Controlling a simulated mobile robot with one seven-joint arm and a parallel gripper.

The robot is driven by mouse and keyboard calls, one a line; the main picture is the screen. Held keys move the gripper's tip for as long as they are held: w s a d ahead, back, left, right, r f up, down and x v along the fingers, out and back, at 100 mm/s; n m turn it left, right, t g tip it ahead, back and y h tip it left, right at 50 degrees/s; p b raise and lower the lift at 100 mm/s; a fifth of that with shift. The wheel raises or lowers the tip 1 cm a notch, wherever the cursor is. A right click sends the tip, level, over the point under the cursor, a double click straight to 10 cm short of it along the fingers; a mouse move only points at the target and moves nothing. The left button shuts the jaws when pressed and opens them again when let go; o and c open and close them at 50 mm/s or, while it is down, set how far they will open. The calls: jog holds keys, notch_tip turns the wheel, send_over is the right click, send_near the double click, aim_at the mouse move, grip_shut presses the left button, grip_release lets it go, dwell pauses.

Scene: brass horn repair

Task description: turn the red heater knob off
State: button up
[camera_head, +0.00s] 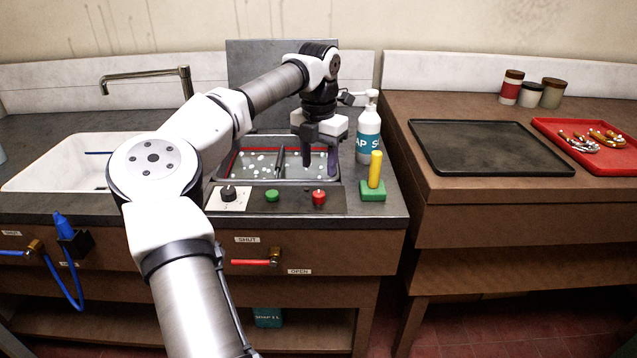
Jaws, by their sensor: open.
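The red knob (319,197) sits at the right end of the dark control panel (295,203) on the front of the counter. Its pointer is too small to read, so I cannot tell its setting. My gripper (307,158) hangs above the right part of the bath behind the panel, fingers pointing down, open and apart from the knob. A green knob (272,196) and a black dial on a white plate (229,194) stand to the left on the same panel.
A soap bottle (368,135) and a yellow peg on a green block (374,178) stand right of the bath (219,172). A red-handled valve (255,262) is below the panel. A black tray (488,148) and red tray (602,163) lie on the right bench.

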notch_tip(320, 180, up, 6)
dwell(0.5)
